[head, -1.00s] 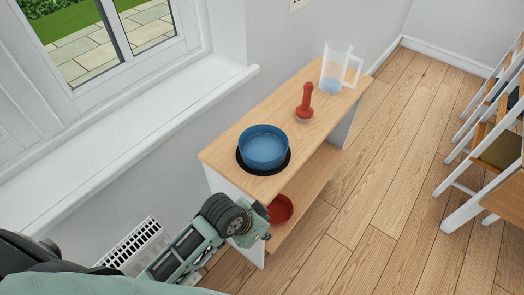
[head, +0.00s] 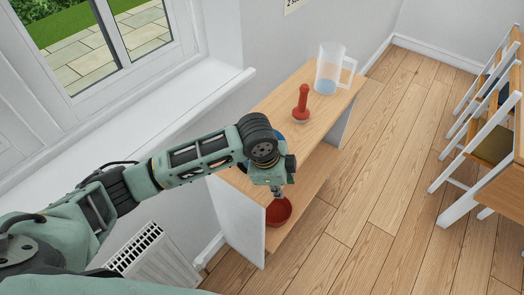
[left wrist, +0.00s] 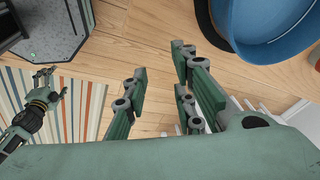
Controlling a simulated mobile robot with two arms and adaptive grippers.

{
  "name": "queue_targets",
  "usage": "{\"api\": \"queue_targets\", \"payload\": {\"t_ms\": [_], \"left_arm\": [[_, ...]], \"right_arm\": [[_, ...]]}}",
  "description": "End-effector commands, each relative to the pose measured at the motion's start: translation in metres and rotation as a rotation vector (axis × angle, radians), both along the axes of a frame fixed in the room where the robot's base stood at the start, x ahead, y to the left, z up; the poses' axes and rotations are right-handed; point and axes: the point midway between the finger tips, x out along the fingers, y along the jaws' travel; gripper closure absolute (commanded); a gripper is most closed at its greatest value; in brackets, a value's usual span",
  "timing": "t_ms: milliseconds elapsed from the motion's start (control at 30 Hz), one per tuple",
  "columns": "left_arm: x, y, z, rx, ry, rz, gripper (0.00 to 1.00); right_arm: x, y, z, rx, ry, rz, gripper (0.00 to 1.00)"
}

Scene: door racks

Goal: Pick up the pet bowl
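A blue round bowl (head: 300,142) on the shelf unit's top is almost wholly hidden behind my left arm in the head view. In the left wrist view the blue bowl (left wrist: 275,28) shows large at the upper right, cut by the edge. A red bowl (head: 278,211) sits on the lower shelf. I cannot tell from the pictures which is the pet bowl. My left gripper (head: 278,191) points down by the unit's front edge, above the red bowl in the picture. Its fingers (left wrist: 160,62) are apart and empty. My right gripper (left wrist: 46,73) shows small at the left, its fingers apart.
A radiator (head: 150,257) is at the lower left. White-framed racks (head: 480,150) stand right, with clear floor between.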

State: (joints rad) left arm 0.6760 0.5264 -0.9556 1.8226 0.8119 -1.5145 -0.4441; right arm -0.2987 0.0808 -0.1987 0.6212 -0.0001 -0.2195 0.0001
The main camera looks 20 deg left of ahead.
Motion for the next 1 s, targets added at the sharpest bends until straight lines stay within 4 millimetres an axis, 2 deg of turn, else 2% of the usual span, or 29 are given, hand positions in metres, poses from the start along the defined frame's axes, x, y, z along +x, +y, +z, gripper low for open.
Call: {"api": "queue_targets", "payload": {"t_ms": [33, 200, 300, 433, 767, 1000], "left_arm": [[0.015, 0.017, 0.014, 0.05, -0.01, -0.028, 0.75], [0.038, 0.057, 0.041, 0.157, 0.011, -0.09, 0.75], [0.046, 0.074, 0.053, 0.194, 0.02, -0.104, 0.75], [0.051, 0.087, 0.061, 0.218, 0.031, -0.109, 0.75], [0.056, 0.087, 0.03, 0.22, 0.036, -0.112, 0.75], [0.062, 0.086, -0.005, 0.219, 0.034, -0.112, 0.75]], "right_arm": [[-0.001, -0.001, 0.002, 0.0, 0.002, 0.0, 0.12], [-0.002, -0.001, 0.003, -0.001, 0.004, 0.0, 0.12], [-0.002, -0.001, 0.004, -0.001, 0.004, 0.0, 0.12], [-0.003, -0.001, 0.004, -0.001, 0.005, 0.0, 0.12], [-0.003, 0.0, 0.013, -0.001, 0.005, 0.001, 0.12], [-0.003, 0.0, 0.023, 0.0, 0.004, 0.001, 0.12]]}}
